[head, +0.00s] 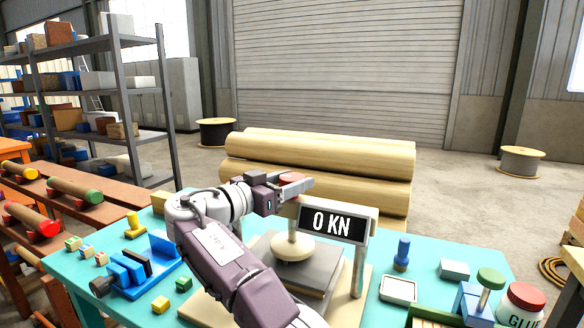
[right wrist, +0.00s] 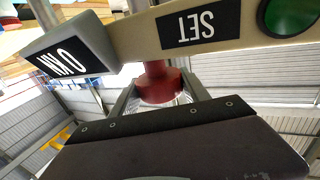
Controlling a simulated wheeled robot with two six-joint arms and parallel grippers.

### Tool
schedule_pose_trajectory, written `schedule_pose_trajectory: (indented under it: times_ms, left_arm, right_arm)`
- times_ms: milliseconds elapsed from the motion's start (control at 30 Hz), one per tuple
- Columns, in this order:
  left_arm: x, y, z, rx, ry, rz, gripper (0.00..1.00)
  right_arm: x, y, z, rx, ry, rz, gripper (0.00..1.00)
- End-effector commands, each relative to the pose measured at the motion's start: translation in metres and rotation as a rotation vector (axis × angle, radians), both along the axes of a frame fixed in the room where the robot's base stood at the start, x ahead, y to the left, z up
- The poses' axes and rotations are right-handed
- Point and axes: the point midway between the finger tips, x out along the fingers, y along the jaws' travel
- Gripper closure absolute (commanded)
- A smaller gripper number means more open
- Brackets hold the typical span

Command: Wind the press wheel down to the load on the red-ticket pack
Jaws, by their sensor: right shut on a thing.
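The press stands on the teal table, its display (head: 332,224) reading 0 KN; the display also shows tilted in the right wrist view (right wrist: 68,60). The press wheel's red part (head: 291,178) is at the top of the press, and it also shows as a red hub (right wrist: 158,84) in the right wrist view. My right gripper (head: 294,184) is shut on it. Below, a pale round press foot (head: 293,247) sits over a grey slab (head: 322,262). I cannot see a red ticket; my right arm hides part of the press. My left gripper is out of view.
A SET label (right wrist: 198,24) and a green lamp (right wrist: 293,14) are on the press beam. A white tray (head: 398,290), blue stamp (head: 402,254) and glue jar (head: 521,304) stand right.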

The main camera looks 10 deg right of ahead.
Motion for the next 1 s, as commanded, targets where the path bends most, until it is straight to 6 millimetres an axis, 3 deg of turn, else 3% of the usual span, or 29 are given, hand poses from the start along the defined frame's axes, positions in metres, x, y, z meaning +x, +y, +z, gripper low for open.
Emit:
schedule_pose_trajectory:
  times_ms: [500, 533, 600, 867, 1000]
  left_arm:
    - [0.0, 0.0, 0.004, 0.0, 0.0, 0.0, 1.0]
    - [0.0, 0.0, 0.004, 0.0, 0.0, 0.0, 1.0]
    - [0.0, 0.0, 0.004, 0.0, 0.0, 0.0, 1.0]
    - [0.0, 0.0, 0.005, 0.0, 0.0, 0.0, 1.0]
    - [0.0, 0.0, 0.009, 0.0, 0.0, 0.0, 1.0]
  right_arm:
    - [0.0, 0.0, -0.003, 0.001, 0.002, -0.017, 0.87]
    - [0.0, 0.0, -0.003, 0.001, 0.002, -0.017, 0.38]
    - [0.0, 0.0, -0.002, 0.0, 0.001, -0.017, 0.25]
    - [0.0, 0.0, -0.001, 0.0, 0.0, -0.016, 0.25]
    - [-0.008, 0.013, 0.001, -0.001, 0.0, -0.012, 0.25]
